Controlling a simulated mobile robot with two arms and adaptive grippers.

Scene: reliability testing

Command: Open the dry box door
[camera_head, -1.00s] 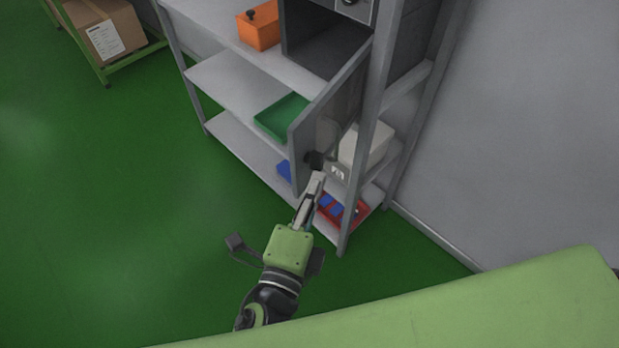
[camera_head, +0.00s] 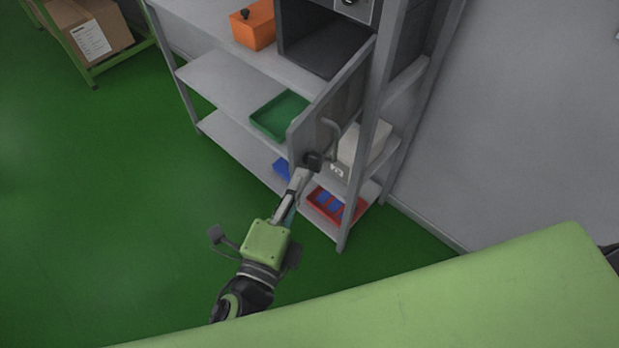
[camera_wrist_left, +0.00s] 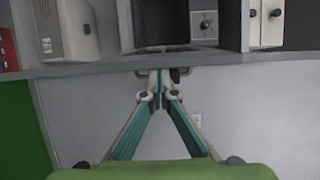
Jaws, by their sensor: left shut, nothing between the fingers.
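The dry box (camera_head: 318,55) stands on the grey shelf rack, and its dark inside shows. Its grey door (camera_head: 308,132) stands swung wide open toward me. A light curved handle (camera_head: 333,132) with a dark mount shows on the door's right face. My left gripper (camera_head: 301,174) is shut and empty, with its tips just below the door's lower part and the dark mount; I cannot tell whether they touch. In the left wrist view the gripper (camera_wrist_left: 160,78) is shut, its tips in front of a small dark part. My right gripper is not in view.
A rack post (camera_head: 362,185) stands close right of the door. The shelves hold an orange box (camera_head: 253,27), a green tray (camera_head: 281,115), a white box (camera_head: 362,147) and a red bin (camera_head: 336,205). A light green surface (camera_head: 450,290) fills the lower right. The left floor is clear.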

